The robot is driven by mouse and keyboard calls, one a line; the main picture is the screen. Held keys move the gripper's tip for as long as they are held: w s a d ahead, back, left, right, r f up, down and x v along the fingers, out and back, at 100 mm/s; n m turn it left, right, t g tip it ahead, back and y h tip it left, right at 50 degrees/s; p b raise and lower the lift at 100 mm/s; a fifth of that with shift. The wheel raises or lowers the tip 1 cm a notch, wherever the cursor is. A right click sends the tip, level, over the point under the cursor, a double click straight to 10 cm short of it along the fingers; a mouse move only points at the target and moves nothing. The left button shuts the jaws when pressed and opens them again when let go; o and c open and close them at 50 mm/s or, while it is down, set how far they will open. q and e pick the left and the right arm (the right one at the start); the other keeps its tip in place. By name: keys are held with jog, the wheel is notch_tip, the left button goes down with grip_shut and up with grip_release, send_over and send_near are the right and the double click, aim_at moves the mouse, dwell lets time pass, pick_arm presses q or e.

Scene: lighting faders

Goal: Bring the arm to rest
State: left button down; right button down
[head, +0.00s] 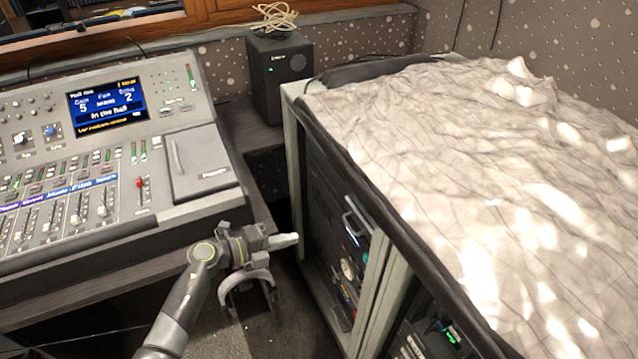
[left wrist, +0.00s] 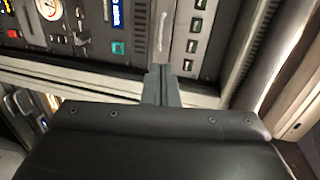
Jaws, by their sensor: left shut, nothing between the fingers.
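My left arm comes in from the bottom left of the head view. Its gripper (head: 284,241) is shut and empty, held in the gap between the mixing console (head: 150,215) and the equipment rack (head: 292,150). The fingertips point right, towards the rack front, and look apart from it. In the left wrist view the closed fingers (left wrist: 160,85) show in the middle, with the rack's front panels (left wrist: 190,45) behind them. My right gripper is in neither view.
The console has a lit screen (head: 107,106), several faders and a red fader (head: 140,184) near its right end. A black speaker (head: 280,75) with a coiled cable on top stands behind. A crumpled pale cloth (head: 480,180) covers the rack top. Dark floor shows below my gripper.

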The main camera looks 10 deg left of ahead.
pick_arm(q)
jog(key=s+a+r+n+t+y, duration=0.2)
jog(key=a+r+n+t+y, duration=0.75)
jog(key=a+n+y, duration=0.5)
jog(key=s+a+f+n+g+y, duration=0.5)
jog(key=s+a+n+g, duration=0.15)
jog(key=s+n, duration=0.6)
jog(key=s+d+f+n+g+h, duration=0.1)
jog(key=s+d+f+g+h, duration=0.2)
jog(key=s, duration=0.6)
jog(key=s+d+f+n+g+h, duration=0.25)
jog(key=s+g, duration=0.25)
jog(key=s, duration=0.3)
notch_tip(320, 180, down, 23)
jog(key=g, duration=0.2)
jog(key=s+f, duration=1.5)
jog(key=f, duration=0.2)
jog(key=shift+s+d+m+g, duration=0.15)
jog(key=shift+d+m+g, duration=0.15)
jog(key=shift+m+g, duration=0.15)
